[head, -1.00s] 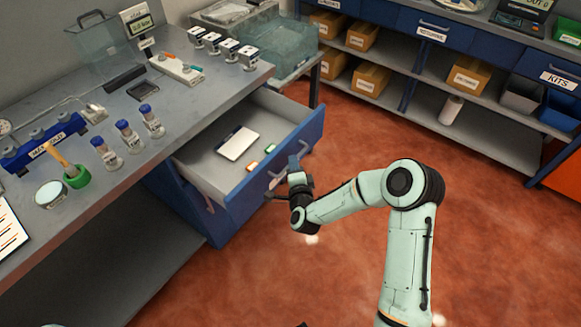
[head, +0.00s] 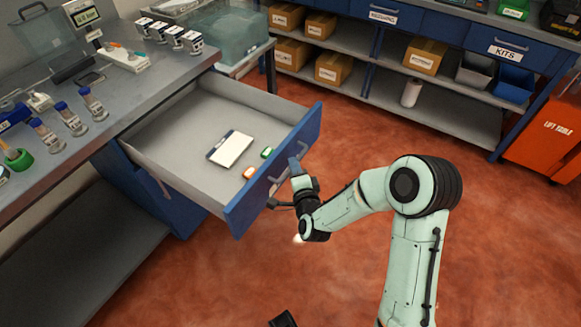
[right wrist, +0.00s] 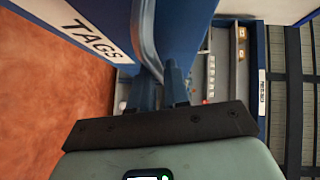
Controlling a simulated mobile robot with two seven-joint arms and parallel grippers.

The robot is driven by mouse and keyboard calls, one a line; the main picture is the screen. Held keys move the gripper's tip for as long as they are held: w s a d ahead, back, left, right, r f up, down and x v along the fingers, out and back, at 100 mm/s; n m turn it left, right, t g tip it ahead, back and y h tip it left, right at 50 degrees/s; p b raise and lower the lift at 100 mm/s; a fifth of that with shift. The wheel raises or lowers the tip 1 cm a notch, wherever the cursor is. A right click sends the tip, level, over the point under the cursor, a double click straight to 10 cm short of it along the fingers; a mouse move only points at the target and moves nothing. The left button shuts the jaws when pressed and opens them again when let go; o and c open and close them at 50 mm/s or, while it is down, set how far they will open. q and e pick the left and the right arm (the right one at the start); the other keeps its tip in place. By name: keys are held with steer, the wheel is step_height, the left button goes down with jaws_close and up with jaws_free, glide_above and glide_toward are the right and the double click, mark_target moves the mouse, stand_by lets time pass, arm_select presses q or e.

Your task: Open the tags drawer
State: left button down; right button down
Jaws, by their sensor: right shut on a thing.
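The tags drawer (head: 272,178) is a blue-fronted, grey-lined drawer under the left workbench, and it stands well open. Its TAGS label (right wrist: 91,37) and curved handle (right wrist: 148,45) show close up in the right wrist view. My right gripper (head: 283,181) is at the drawer front, and its fingers (right wrist: 161,82) are shut on the handle. Inside the drawer lie a white pad with a dark edge (head: 231,149), an orange tag (head: 249,173) and a green tag (head: 267,152).
The grey bench (head: 75,100) holds blue-capped vials (head: 93,104) and other equipment. Blue shelving (head: 440,107) with cardboard boxes and bins stands at the back. The red floor in front of the drawer is clear.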

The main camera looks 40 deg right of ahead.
arm_select(q)
steer(key=shift+s+d+f, duration=0.1)
steer(key=shift+s, duration=0.1)
arm_select(e)
steer(key=shift+s+d, duration=0.2)
steer(key=shift+s, duration=0.25)
steer(key=c, duration=1.2)
jaws_free()
steer(key=shift+o, duration=0.2)
